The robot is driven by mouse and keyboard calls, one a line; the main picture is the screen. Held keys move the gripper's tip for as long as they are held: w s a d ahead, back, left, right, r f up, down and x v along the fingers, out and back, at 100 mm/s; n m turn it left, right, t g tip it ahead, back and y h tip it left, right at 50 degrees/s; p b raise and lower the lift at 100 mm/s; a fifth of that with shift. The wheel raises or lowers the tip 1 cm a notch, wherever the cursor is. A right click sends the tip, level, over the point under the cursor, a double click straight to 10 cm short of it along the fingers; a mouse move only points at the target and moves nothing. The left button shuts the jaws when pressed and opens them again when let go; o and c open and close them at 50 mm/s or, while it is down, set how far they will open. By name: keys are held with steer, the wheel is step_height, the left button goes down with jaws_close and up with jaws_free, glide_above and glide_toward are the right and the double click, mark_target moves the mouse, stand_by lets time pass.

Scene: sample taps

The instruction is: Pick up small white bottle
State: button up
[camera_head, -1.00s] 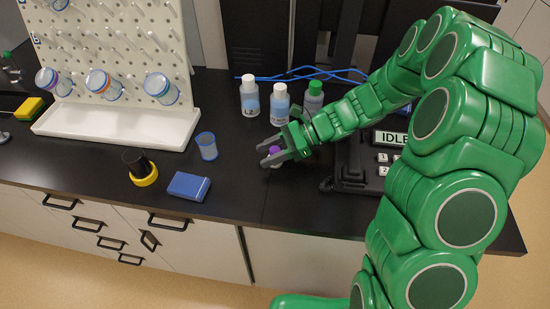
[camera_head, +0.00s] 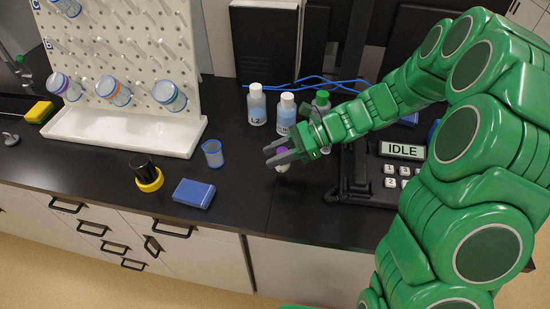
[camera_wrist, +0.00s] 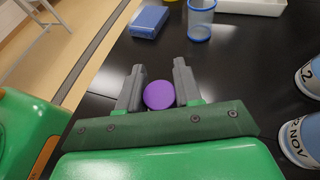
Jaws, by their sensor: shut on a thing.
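The small white bottle (camera_head: 283,166) has a purple cap and stands out low between my fingers, in front of the larger bottles. My gripper (camera_head: 279,153) is shut on it, one finger on each side. In the wrist view the round purple cap (camera_wrist: 159,95) shows from above between the two grey fingers of my gripper (camera_wrist: 159,88). The cap hides most of the white body there. I cannot tell whether its base touches the black counter.
Two white-capped bottles (camera_head: 257,106) (camera_head: 286,115) and a green-capped bottle (camera_head: 321,103) stand behind my gripper. A keypad device reading IDLE (camera_head: 402,151) is to the right. A blue-rimmed cup (camera_head: 212,154), blue box (camera_head: 194,193) and white drying rack (camera_head: 130,133) are left. Counter in front is clear.

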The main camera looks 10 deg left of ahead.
steer(key=s+d+r, duration=0.6)
steer(key=s+r, duration=0.2)
steer(key=s, duration=0.3)
steer(key=shift+s+r, duration=0.3)
steer(key=shift+r, duration=0.1)
